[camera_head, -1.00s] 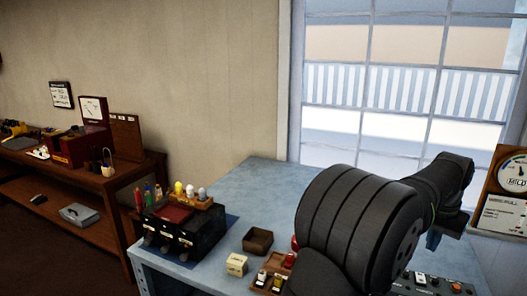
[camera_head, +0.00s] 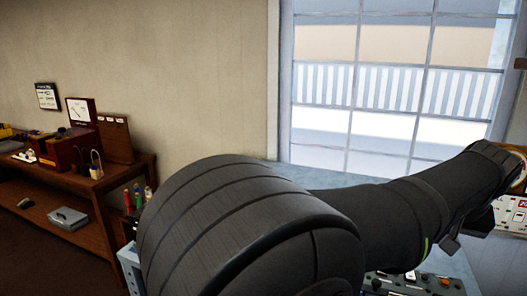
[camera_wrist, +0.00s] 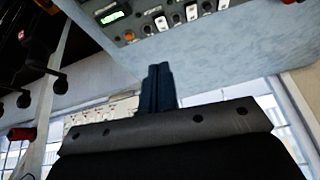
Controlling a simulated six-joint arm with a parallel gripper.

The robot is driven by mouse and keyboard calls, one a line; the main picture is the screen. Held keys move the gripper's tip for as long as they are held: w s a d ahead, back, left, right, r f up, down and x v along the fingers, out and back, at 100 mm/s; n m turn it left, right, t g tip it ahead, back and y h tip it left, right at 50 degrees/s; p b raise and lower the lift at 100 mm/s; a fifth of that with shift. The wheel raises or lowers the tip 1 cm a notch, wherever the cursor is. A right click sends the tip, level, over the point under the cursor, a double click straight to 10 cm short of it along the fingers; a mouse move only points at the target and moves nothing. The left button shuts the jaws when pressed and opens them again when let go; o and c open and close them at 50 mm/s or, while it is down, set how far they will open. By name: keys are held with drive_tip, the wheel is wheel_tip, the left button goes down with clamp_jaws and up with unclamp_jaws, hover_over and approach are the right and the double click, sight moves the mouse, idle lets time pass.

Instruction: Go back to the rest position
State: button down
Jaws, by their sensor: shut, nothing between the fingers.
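My gripper (camera_wrist: 159,72) shows in the wrist view as two dark blue fingers pressed together, with nothing between them. They stand clear in front of the blue tabletop (camera_wrist: 235,55), touching nothing that I can see. In the head view my arm stretches across to the right, and its fingers cannot be made out. In the wrist view, dark levers with round knobs (camera_wrist: 60,86) and a red grip (camera_wrist: 21,134) show at the left. In the head view my arm hides most of the bench.
A grey control panel with switches (camera_head: 415,286) lies below my forearm; it also tops the wrist view (camera_wrist: 160,22). Red, green and blue handles (camera_head: 137,198) show beside my arm. A wooden side bench (camera_head: 75,190) stands left.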

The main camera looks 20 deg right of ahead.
drive_tip(key=shift+s+a+r, duration=0.4)
drive_tip(key=shift+a+r, duration=0.05)
drive_tip(key=shift+a, duration=0.05)
drive_tip(key=c, duration=1.3)
unclamp_jaws()
drive_tip(key=o, duration=0.4)
drive_tip(key=shift+w+a, duration=0.1)
drive_tip(key=shift+w, duration=0.1)
drive_tip(key=shift+c, duration=0.2)
drive_tip(key=o, duration=0.9)
drive_tip(key=shift+n+y, duration=0.5)
drive_tip(key=shift+y, duration=0.2)
drive_tip(key=w+a, duration=0.1)
drive_tip(key=w, duration=0.1)
drive_tip(key=w+a, duration=0.3)
drive_tip(key=w, duration=0.1)
drive_tip(key=shift+a+f, duration=0.15)
drive_tip(key=shift+f, duration=0.05)
drive_tip(key=shift+o, duration=0.2)
drive_tip(key=w+a+g+y, duration=0.2)
drive_tip(key=w+a+g, duration=0.1)
drive_tip(key=w+a, duration=0.7)
wheel_tip(320, 180, down, 10)
drive_tip(key=s+a, duration=0.1)
drive_tip(key=shift+s+a+r+g, duration=0.2)
drive_tip(key=shift+r+g, duration=0.05)
drive_tip(key=shift+g, duration=0.05)
